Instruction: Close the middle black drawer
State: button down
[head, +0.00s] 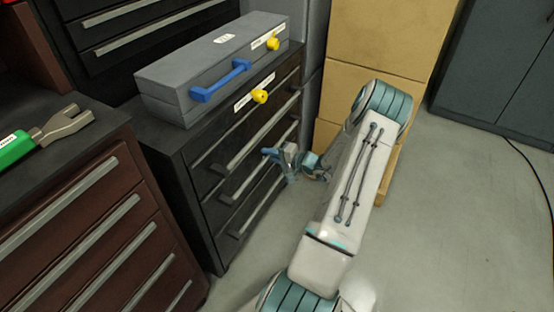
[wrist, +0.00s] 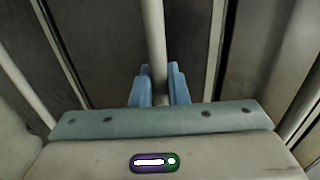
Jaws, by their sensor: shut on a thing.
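The black drawer cabinet (head: 203,190) stands in the middle of the head view, with several long grey bar handles stacked on its front. My gripper (head: 270,153) reaches this front from the right, at the middle handle (head: 240,184). In the wrist view, the blue fingers (wrist: 158,88) sit on either side of a grey handle bar (wrist: 155,35) and are shut on it. The gripper hides part of the drawer front, and I cannot tell how far the drawer stands out.
A grey case (head: 205,72) with a blue handle lies on the cabinet. A dark red drawer unit (head: 75,215) stands at left, with a green-handled tool (head: 40,137) on top. Cardboard boxes (head: 375,45) stand behind my arm. The floor at right (head: 465,220) is clear.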

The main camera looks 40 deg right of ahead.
jog(key=c, duration=1.5)
grip_release()
jog(key=shift+w+a, duration=0.2)
jog(key=shift+w, duration=0.05)
jog(key=shift+d+r, duration=0.1)
jog(key=p+v, duration=0.2)
jog(key=v, duration=1.2)
